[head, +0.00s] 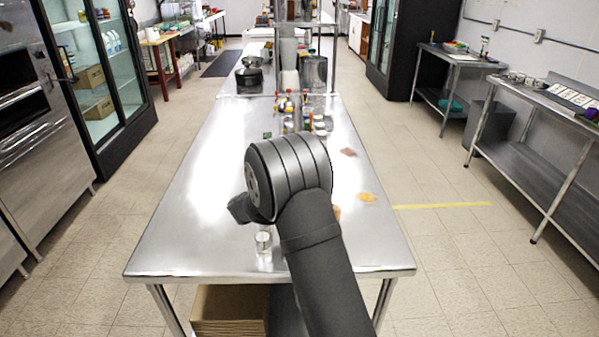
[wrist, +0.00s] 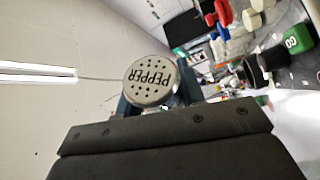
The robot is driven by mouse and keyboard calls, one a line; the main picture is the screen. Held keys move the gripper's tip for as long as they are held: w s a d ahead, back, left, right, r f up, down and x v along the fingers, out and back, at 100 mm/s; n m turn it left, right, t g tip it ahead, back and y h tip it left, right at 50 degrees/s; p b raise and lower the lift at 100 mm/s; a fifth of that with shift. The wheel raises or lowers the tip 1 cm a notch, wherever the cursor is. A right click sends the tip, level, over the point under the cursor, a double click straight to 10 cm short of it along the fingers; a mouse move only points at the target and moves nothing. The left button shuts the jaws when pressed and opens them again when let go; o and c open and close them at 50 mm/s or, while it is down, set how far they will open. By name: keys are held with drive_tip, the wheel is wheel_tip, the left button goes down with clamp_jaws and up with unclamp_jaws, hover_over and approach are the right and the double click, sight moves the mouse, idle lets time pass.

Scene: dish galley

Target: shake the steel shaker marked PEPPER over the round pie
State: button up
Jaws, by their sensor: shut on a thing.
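The steel shaker marked PEPPER (wrist: 150,82) shows in the wrist view with its round, perforated lid facing the camera and the lettering upside down. My gripper (wrist: 152,112) is shut on it; a broad dark finger fills the bottom of that view. In the head view my arm hides the shaker and most of the gripper. I cannot make out the round pie for certain. A small tan edge (head: 337,212) shows just right of my arm, mostly hidden, and I cannot tell what it is.
A small clear-and-silver container (head: 263,241) stands on the steel table (head: 190,215) near its front. An orange flat patch (head: 367,197) and a reddish one (head: 348,152) lie at the right. Several bottles (head: 300,110) stand farther back. The table's left side is clear.

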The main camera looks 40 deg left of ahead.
drive_tip(key=shift+m, duration=0.5)
wheel_tip(320, 180, down, 2)
drive_tip(key=shift+f, duration=0.1)
idle(1.1)
